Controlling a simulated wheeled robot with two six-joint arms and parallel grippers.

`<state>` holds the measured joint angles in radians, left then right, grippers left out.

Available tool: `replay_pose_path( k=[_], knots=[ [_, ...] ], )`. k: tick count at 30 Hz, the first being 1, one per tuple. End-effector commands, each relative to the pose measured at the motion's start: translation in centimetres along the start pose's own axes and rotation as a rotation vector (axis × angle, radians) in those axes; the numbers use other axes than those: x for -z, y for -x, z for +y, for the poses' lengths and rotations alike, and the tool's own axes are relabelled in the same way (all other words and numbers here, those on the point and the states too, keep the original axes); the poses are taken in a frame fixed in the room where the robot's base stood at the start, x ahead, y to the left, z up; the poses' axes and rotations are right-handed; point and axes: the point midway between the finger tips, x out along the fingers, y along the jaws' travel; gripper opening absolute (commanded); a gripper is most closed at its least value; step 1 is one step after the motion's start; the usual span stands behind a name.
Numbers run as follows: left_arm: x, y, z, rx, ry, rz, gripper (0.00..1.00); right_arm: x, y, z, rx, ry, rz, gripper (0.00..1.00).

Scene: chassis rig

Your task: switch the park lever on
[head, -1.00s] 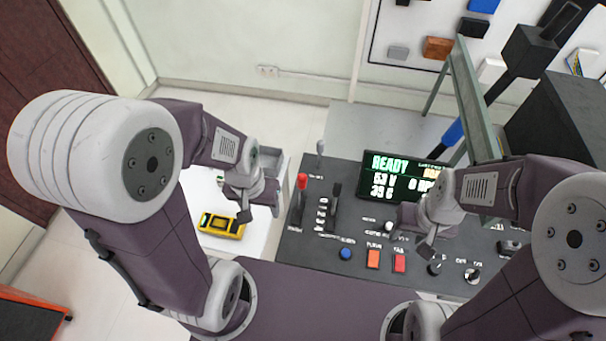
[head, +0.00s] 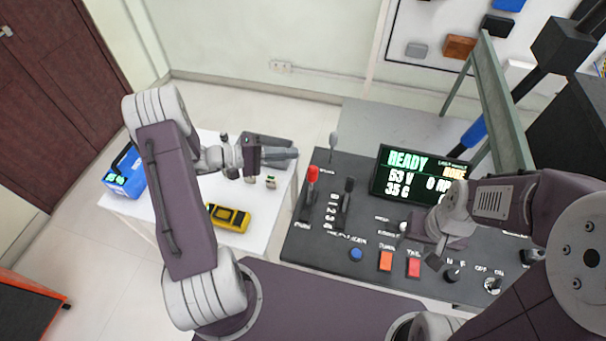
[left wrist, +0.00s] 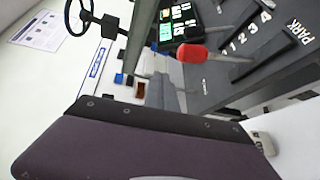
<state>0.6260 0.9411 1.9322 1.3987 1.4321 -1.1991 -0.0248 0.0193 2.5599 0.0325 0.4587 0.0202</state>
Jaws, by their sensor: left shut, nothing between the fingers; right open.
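The park lever (head: 313,173) has a red knob and stands at the left end of the dark control panel (head: 372,228), leaning away from the PARK label at its near end. In the left wrist view the red knob (left wrist: 190,53) shows near the upper middle, with PARK lettering at the upper right. My left gripper (head: 292,153) is shut and empty, left of and slightly beyond the red knob, with a gap in the head view. My right gripper (head: 434,262) hangs over the panel's right part; its fingertips are small in view, but it looks open.
A black lever (head: 346,190) stands right of the red one, beside numbers. A lit screen (head: 420,174) reads READY. A white table (head: 190,238) at left holds a yellow meter (head: 229,217) and a blue box (head: 125,180).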

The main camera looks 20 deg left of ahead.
Motion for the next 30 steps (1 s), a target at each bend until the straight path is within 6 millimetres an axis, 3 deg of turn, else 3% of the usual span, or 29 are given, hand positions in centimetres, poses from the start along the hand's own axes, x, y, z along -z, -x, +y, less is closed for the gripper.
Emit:
replay_pose_path(
  k=[1,5,9,17,22,30],
  knots=[
    [0.8,1.2,-2.6,-0.011,0.049,0.042,0.0,-0.1,-0.9,0.0,0.0,0.0,0.0,0.48],
    [1.3,3.3,-5.9,-0.031,0.134,0.107,0.0,-0.1,-1.4,0.0,0.0,0.0,0.0,0.48],
    [1.6,4.2,-6.2,-0.035,0.145,0.133,0.0,-0.1,-1.4,0.0,0.0,0.0,0.0,0.48],
    [1.6,4.1,-6.1,-0.034,0.145,0.129,0.0,-0.1,-1.4,0.0,0.0,0.0,0.0,0.48],
    [1.7,2.2,-5.9,-0.032,0.145,0.124,0.0,-0.1,-0.8,0.0,0.0,0.0,0.0,0.48],
    [2.4,-3.7,-5.7,-0.032,0.145,0.123,0.0,0.0,0.4,0.0,0.0,0.0,0.0,0.48]
  ],
)
